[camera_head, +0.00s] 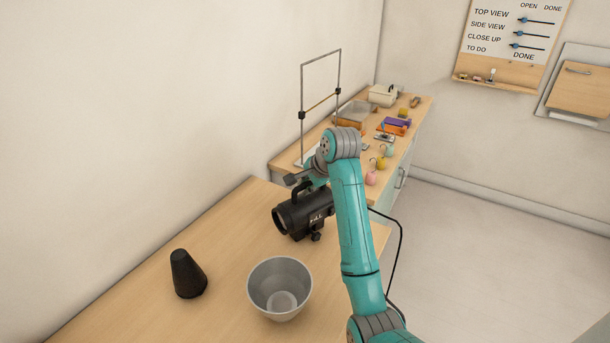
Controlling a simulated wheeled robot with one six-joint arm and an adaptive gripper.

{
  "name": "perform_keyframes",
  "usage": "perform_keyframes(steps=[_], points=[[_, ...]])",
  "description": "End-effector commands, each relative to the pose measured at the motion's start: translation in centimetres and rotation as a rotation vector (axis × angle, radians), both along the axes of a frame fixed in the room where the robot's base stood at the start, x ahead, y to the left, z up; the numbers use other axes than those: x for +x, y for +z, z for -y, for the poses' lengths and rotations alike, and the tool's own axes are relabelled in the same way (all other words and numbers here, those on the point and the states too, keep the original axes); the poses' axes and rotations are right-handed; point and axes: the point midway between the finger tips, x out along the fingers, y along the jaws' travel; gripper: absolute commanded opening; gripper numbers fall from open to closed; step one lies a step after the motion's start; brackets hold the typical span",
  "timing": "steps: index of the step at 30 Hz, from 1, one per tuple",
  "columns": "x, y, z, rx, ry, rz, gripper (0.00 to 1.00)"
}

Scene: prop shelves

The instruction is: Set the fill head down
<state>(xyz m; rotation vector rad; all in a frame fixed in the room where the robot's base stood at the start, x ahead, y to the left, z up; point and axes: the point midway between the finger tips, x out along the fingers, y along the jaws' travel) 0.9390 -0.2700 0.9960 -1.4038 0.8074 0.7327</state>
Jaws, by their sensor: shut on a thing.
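The fill head (289,217) is a black lamp with a pale label on its side, a round front facing left and a handle on top. It is over the right part of the near wooden table (215,230). My gripper (300,187) is at the top of the lamp, shut on its handle; my arm hides part of the grip and the lamp's right end. I cannot tell whether the lamp's underside touches the table or hangs just above it.
A black cone (186,274) and a grey bowl (262,290) stand on the near table, left and front of the lamp. A metal frame (302,90) rises from the cluttered back bench (285,160). A black cable (401,250) hangs right of my arm. Bare tabletop lies left of the lamp.

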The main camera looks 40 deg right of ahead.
Motion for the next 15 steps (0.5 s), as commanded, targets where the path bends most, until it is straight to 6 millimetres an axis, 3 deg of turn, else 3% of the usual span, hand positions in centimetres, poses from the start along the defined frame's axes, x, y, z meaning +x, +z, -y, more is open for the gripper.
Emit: perform_keyframes(steps=[12, 13, 15], points=[[-0.09, -0.25, -0.03, -0.003, 0.000, 0.007, 0.00], [-0.15, -0.48, -0.06, -0.001, -0.001, 0.002, 0.25], [-0.15, -0.47, -0.06, -0.001, -0.001, 0.002, 0.42]])
